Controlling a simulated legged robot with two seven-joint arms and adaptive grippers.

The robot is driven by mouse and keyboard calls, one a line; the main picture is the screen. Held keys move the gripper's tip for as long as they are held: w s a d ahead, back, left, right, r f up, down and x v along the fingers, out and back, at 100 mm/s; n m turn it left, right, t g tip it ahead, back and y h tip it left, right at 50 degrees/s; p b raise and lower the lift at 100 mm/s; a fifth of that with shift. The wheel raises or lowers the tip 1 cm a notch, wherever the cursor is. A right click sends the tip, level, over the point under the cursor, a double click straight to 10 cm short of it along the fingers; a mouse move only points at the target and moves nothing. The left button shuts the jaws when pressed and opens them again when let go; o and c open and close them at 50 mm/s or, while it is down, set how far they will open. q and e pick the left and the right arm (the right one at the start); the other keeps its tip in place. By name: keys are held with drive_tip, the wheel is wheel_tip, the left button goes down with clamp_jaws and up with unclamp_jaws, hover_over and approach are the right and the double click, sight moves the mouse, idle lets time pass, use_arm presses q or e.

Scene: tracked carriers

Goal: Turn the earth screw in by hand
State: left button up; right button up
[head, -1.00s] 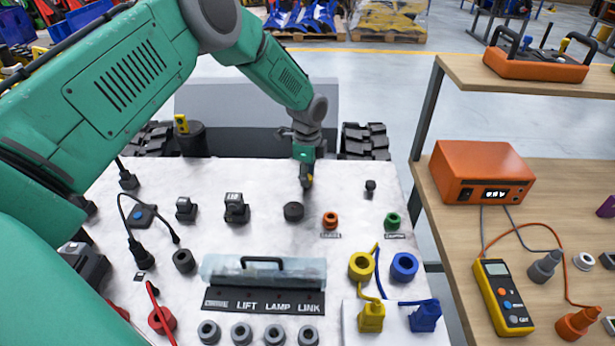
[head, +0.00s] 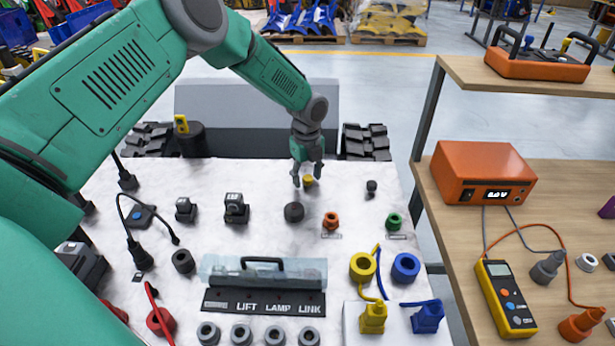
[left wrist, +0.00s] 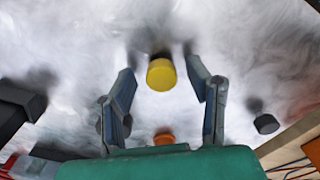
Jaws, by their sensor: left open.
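A small yellow knob, which I take to be the earth screw (head: 308,181), stands on the white, scuffed top of the carrier, near its far edge. My left gripper (head: 307,174) is above it, pointing down. Its two fingers are spread, one on each side of the knob. In the left wrist view the round yellow knob (left wrist: 161,74) lies between the open fingertips (left wrist: 160,84), with a visible gap to each. Whether the knob is fully seated cannot be told. My right gripper is not in view.
A black round cap (head: 294,212), an orange socket (head: 331,221) and a green socket (head: 394,221) stand nearer. A small black knob (head: 371,186) is to the right. A clear cover (head: 222,268) lies in front. A bench with a yellow meter (head: 505,297) is at right.

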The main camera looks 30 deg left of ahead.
use_arm(q)
drive_tip(key=shift+n+p, duration=0.35)
drive_tip(key=shift+n, duration=0.75)
drive_tip(key=n, duration=0.4)
drive_tip(key=shift+n+p, duration=0.4)
drive_tip(key=n, duration=0.7)
drive_tip(key=shift+n+p, duration=0.3)
drive_tip(key=n, duration=1.4)
drive_tip(key=shift+n, duration=0.4)
drive_tip(key=shift+d, duration=0.1)
